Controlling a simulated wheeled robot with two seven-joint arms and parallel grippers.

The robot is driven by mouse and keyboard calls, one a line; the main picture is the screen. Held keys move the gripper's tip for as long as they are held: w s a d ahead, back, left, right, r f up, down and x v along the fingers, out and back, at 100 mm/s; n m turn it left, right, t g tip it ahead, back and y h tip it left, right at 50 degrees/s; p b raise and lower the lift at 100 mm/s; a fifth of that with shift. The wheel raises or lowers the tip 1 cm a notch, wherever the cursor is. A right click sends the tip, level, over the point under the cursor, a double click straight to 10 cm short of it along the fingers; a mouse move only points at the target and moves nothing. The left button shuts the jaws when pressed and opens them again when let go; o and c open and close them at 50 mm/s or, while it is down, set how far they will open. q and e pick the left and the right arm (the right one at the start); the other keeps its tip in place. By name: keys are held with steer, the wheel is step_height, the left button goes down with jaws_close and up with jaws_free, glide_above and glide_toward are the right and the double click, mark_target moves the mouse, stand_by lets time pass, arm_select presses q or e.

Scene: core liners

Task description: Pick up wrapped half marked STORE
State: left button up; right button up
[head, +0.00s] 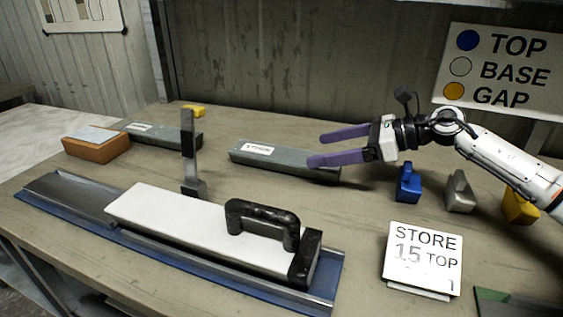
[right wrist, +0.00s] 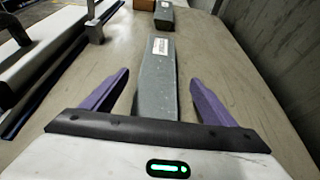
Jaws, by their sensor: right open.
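A long grey-green wrapped half (head: 285,160) with a white label lies on the table, left of and below my right gripper (head: 316,149). The label print looks like STORE but is too small to read surely. The right gripper is open, with purple fingers pointing left over the half's right end. In the right wrist view, the half (right wrist: 157,85) runs between the fingers, and they do not close on it. A second grey wrapped half (head: 172,135) with a label lies further left; it also shows in the right wrist view (right wrist: 163,16). My left gripper is not in view.
A blue tray (head: 75,218) with a metal channel and a white, black-handled block (head: 180,220) fills the front left. An upright metal post (head: 188,150) stands behind it. Blue (head: 408,186), grey (head: 459,194) and yellow (head: 520,208) blocks and a STORE card (head: 423,258) are at right.

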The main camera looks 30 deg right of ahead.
mark_target(282, 153)
steer(key=x, duration=0.4)
steer(key=p+x, duration=0.1)
steer(key=x, duration=0.3)
steer(key=shift+w+a+r, duration=0.1)
steer(key=shift+w+a, duration=0.1)
steer(key=shift+a, duration=0.1)
steer(key=c, duration=1.6)
steer(key=shift+r, duration=0.25)
steer(key=c, duration=0.3)
steer(key=shift+r, duration=0.1)
